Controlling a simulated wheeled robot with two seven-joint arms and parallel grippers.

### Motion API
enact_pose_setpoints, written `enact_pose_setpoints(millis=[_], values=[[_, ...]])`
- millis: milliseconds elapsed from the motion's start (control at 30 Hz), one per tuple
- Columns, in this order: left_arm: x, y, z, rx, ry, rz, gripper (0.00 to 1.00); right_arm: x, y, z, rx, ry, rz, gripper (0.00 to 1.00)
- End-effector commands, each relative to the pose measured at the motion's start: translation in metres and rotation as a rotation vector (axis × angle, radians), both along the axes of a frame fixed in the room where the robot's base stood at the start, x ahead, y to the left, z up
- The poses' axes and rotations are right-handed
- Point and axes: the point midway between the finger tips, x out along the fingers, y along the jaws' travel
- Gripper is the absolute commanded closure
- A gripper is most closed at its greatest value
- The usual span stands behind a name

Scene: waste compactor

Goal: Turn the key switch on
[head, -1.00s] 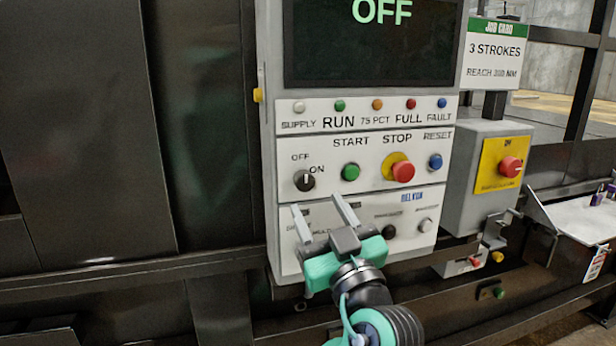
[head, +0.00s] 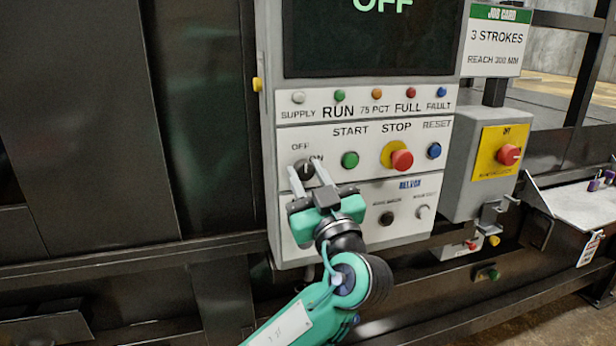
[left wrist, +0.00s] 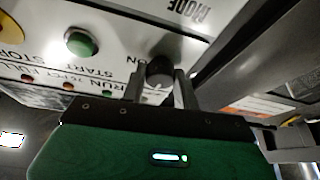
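The key switch (head: 305,167) is a dark round knob on the white control panel, below the OFF label and left of the green START button. It also shows in the left wrist view (left wrist: 160,71). My left gripper (head: 306,170) is open, with its two grey fingers pointing at the panel, one on each side of the knob. In the left wrist view the fingertips (left wrist: 160,86) straddle the knob with space beside it; I cannot tell whether either touches. The fingers partly cover the ON label. The screen (head: 375,35) reads OFF. My right gripper is not in view.
The green START button (head: 350,160), red STOP button (head: 401,160) and blue RESET button (head: 434,151) sit right of the switch. A grey box with a red knob (head: 509,155) stands further right.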

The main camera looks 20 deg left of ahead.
Motion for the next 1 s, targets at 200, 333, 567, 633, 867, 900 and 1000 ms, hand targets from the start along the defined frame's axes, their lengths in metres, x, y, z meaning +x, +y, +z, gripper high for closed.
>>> enact_pose_setpoints(millis=[200,333,567,633,867,900,1000], values=[[0.0,0.0,-0.001,0.011,0.009,0.001,0.92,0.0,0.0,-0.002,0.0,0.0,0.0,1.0],[0.0,0.001,-0.003,0.043,0.031,0.001,0.92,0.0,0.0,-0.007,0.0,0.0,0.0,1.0],[-0.001,0.001,-0.003,0.162,0.113,0.0,0.92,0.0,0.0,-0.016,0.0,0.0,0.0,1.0],[-0.001,0.002,-0.002,0.212,0.148,0.0,0.92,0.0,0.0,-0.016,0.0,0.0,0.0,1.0],[-0.002,0.003,0.002,0.393,0.27,-0.001,0.92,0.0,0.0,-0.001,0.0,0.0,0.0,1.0],[-0.002,0.003,0.003,0.424,0.293,-0.002,0.92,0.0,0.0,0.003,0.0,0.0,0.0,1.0],[-0.002,0.003,0.004,0.504,0.346,-0.003,0.92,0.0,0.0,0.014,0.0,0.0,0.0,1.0]])
